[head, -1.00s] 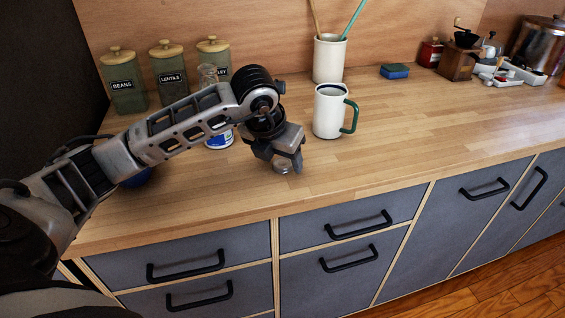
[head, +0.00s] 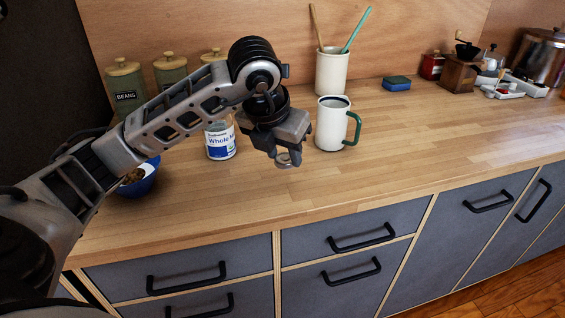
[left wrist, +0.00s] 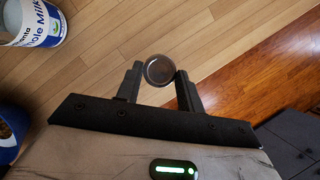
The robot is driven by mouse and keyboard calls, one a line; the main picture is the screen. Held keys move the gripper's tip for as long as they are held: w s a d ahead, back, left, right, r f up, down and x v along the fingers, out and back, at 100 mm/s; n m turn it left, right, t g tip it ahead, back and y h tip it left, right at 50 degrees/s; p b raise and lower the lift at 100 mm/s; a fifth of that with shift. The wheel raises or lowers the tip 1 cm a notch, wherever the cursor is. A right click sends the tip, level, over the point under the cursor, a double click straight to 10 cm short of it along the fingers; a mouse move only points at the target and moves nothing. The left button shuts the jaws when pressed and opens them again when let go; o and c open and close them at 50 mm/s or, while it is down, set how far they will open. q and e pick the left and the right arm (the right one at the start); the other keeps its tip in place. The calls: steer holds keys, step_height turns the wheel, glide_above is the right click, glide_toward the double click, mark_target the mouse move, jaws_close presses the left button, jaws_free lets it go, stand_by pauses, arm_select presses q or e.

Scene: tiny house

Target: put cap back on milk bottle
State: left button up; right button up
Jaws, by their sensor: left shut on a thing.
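The cap (head: 286,160) is a small round greyish disc held between the fingertips of my left gripper (head: 287,154), a little above the counter. In the left wrist view the cap (left wrist: 159,70) sits between the two fingers of the gripper (left wrist: 160,82). The milk bottle (head: 221,141), with a blue and white "Whole Milk" label, stands upright on the counter to the left of the gripper. My arm hides its upper part in the head view. My right gripper is out of view.
A white mug with a green handle (head: 332,125) stands close to the right of the gripper. A utensil crock (head: 331,73) and a blue sponge (head: 397,84) are behind. A blue bowl (head: 140,182) is at left. Canisters (head: 126,88) line the back. The counter's right front is clear.

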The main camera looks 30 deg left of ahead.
arm_select(q)
steer(key=s+d+r+p, duration=0.1)
steer(key=s+d+r, duration=0.5)
steer(key=s, duration=0.3)
steer(key=shift+d+r, duration=0.2)
steer(key=shift+r, duration=0.1)
steer(key=w+d+f+n+g, duration=0.1)
steer(key=f+n+g, duration=0.2)
steer(key=n, duration=0.8)
steer(key=w+d+f+n+g, duration=0.1)
steer(key=f+n+g, duration=0.2)
steer(key=n, duration=0.9)
steer(key=d+f+n+g, duration=0.1)
steer(key=f+n+g, duration=0.2)
steer(key=f+n, duration=0.4)
steer(key=shift+w+n, duration=0.2)
steer(key=shift+n, duration=1.05)
steer(key=shift+w+n, duration=0.2)
steer(key=shift+n, duration=1.05)
